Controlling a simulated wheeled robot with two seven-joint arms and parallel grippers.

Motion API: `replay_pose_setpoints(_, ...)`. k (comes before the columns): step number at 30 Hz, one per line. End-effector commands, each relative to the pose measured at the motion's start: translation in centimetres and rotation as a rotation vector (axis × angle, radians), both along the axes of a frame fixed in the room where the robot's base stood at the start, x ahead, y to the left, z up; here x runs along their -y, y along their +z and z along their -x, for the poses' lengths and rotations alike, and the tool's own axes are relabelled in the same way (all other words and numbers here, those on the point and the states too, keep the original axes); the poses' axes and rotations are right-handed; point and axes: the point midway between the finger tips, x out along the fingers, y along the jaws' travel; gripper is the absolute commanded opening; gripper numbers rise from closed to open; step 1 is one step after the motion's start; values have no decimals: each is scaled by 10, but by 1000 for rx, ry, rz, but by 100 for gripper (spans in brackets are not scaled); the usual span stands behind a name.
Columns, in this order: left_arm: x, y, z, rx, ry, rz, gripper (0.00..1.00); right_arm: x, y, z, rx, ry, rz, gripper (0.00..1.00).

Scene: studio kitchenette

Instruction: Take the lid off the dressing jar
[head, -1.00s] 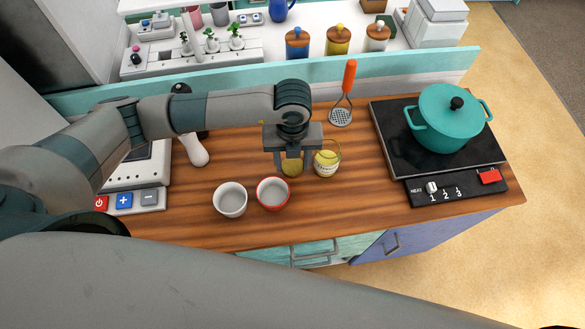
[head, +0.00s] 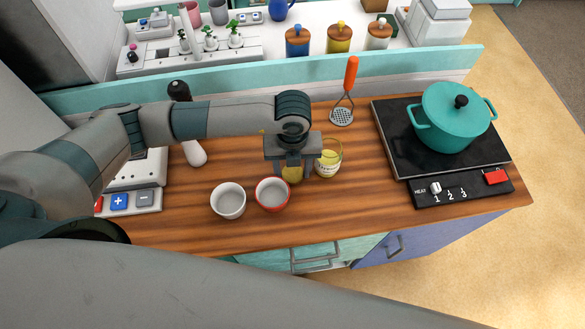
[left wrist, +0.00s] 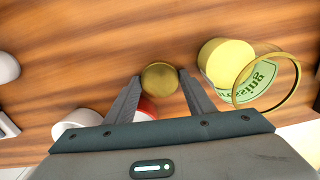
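The dressing jar (head: 328,162) is a clear glass jar of yellow dressing on the wooden counter. Its top is open with a gold-coloured rim, and its label shows in the left wrist view (left wrist: 229,64). The round gold lid (left wrist: 160,77) is off the jar, between the fingertips of my left gripper (left wrist: 160,76), which touch it on both sides. In the head view the lid (head: 292,174) shows below the left gripper, just left of the jar, partly hidden by the fingers. Its height above the counter is hard to tell. My right gripper is not in view.
A red-rimmed bowl (head: 272,194) and a white bowl (head: 229,201) stand in front and left. A masher (head: 343,100) is behind the jar. A teal pot (head: 452,115) sits on the hob at right. Counter between jar and hob is clear.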

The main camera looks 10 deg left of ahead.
Motion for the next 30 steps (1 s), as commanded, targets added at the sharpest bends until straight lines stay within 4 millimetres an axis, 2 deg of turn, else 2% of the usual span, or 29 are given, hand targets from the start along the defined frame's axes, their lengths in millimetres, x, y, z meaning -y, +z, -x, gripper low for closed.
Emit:
replay_pose_setpoints(15, 0, 5, 0, 0, 0, 0, 64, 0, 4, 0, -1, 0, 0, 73)
replay_pose_setpoints(17, 1, 7, -1, 2, 0, 2, 64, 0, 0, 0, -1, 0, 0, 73)
replay_pose_setpoints(23, 1, 32, -1, 3, -1, 3, 64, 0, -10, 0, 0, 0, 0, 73)
replay_pose_setpoints(30, 1, 75, -1, 5, -3, 2, 64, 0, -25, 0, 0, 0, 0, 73)
